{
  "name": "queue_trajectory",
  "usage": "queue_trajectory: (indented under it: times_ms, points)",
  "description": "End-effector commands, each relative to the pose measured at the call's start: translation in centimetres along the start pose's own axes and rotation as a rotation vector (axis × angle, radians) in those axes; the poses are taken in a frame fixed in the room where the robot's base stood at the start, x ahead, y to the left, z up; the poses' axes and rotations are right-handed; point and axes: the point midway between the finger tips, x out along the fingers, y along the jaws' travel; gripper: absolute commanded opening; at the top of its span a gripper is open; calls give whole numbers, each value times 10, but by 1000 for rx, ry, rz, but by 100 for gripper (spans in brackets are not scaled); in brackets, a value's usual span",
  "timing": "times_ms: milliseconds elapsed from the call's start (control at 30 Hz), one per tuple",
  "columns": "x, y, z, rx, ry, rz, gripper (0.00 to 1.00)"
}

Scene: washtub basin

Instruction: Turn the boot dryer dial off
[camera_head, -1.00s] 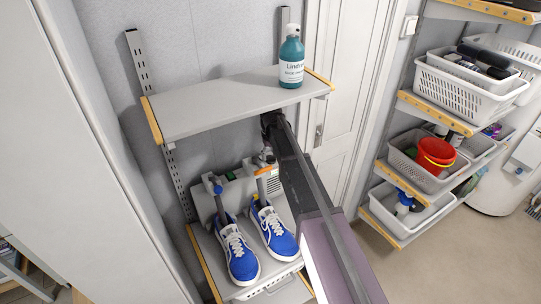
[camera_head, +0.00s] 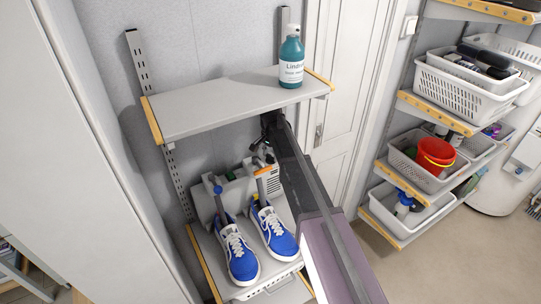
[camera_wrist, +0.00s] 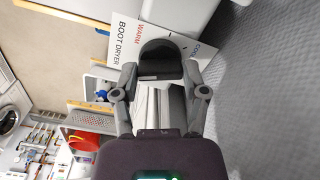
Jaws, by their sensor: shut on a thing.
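The boot dryer (camera_head: 203,205) stands on the lower shelf, with a pair of blue and white sneakers (camera_head: 240,256) in front of it. In the wrist view its white label panel (camera_wrist: 124,42) reads WARM, COOL and BOOT DRYER, turned sideways. The dark round dial (camera_wrist: 160,50) sits beside this lettering, between my fingertips. My gripper (camera_wrist: 160,76) is shut on the dial, one finger on each side. The dial's pointer setting cannot be read.
The upper shelf (camera_head: 215,105) overhangs my gripper and carries a teal bottle (camera_head: 291,62). A white door (camera_head: 345,60) stands behind my arm. Shelves with white baskets (camera_head: 455,90) and a red bucket (camera_head: 435,155) are at the right.

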Motion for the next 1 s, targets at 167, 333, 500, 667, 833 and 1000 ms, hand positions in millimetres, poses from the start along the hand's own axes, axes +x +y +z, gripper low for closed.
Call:
queue_trajectory:
  times_ms: [167,333,500,667,833,1000]
  points:
    - [0,1,1,157,-2,2,9]
    - [0,1,1,280,-2,3,9]
    - [0,1,1,363,-2,3,9]
    - [0,1,2,402,-2,3,9]
    - [0,1,2,416,-2,3,10]
    - [0,1,2,415,-2,4,10]
